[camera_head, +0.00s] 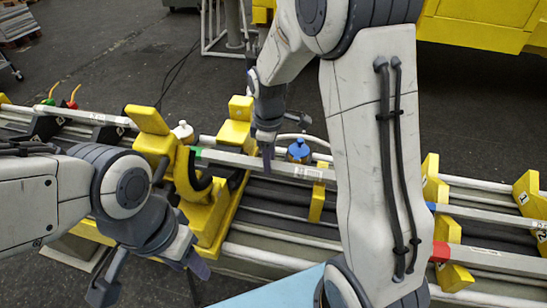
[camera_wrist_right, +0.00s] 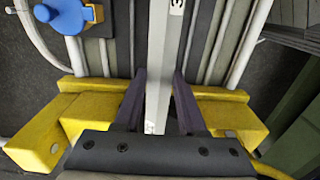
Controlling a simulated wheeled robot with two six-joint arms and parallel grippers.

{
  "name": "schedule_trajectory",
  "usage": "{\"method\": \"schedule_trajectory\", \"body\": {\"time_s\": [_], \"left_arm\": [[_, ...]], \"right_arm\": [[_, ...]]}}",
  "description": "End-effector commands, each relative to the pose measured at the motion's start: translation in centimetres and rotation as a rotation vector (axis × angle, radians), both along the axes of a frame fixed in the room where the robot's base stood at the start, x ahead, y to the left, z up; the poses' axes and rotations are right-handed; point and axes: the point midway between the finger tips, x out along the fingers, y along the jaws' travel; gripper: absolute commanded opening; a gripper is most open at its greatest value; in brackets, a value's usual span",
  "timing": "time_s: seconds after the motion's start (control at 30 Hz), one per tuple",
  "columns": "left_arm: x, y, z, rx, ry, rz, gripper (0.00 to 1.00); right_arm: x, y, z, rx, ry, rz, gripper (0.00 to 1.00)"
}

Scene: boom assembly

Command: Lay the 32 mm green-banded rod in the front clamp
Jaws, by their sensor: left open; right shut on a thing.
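A light grey rod with a green band (camera_head: 197,152) at its left end lies across the yellow clamp (camera_head: 237,130) in the head view. My right gripper (camera_head: 267,150) is shut on this rod from above, close to the clamp. In the right wrist view the pale rod (camera_wrist_right: 162,70), with a number label, runs between my right gripper's dark fingers (camera_wrist_right: 159,108). Yellow clamp blocks (camera_wrist_right: 218,115) stand on both sides; whether the rod is fully seated cannot be told. My left gripper (camera_head: 150,280) is open and empty, below and left of the clamp.
A raised yellow lever (camera_head: 148,120) stands left of the clamp. Rods with blue and red bands (camera_head: 440,250) lie in yellow holders at right. My right arm hides the middle.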

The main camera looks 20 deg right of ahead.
Motion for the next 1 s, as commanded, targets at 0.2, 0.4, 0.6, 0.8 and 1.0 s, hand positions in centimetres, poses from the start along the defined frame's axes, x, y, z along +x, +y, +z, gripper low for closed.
{"method": "schedule_trajectory", "body": {"time_s": [0.2, 0.4, 0.6, 0.8, 1.0], "left_arm": [[0.0, 0.0, -0.5, 0.000, 0.000, 0.000, 0.47], [0.0, 0.0, -0.8, 0.000, 0.000, 0.000, 0.47], [0.0, 0.0, -1.2, 0.000, 0.000, 0.000, 0.47], [0.0, 0.0, -1.2, 0.000, 0.000, 0.000, 0.47], [0.0, 0.0, -1.2, 0.000, 0.000, 0.000, 0.47]], "right_arm": [[0.1, 0.0, -0.7, 0.000, -0.002, 0.000, 0.00], [0.1, 0.0, -1.3, 0.000, -0.001, 0.000, 0.00], [0.1, 0.0, -1.9, 0.000, -0.001, 0.000, 0.00], [0.1, 0.0, -2.1, 0.001, -0.003, 0.000, 0.00], [0.1, 0.0, -2.0, 0.000, -0.002, 0.000, 0.63]]}}
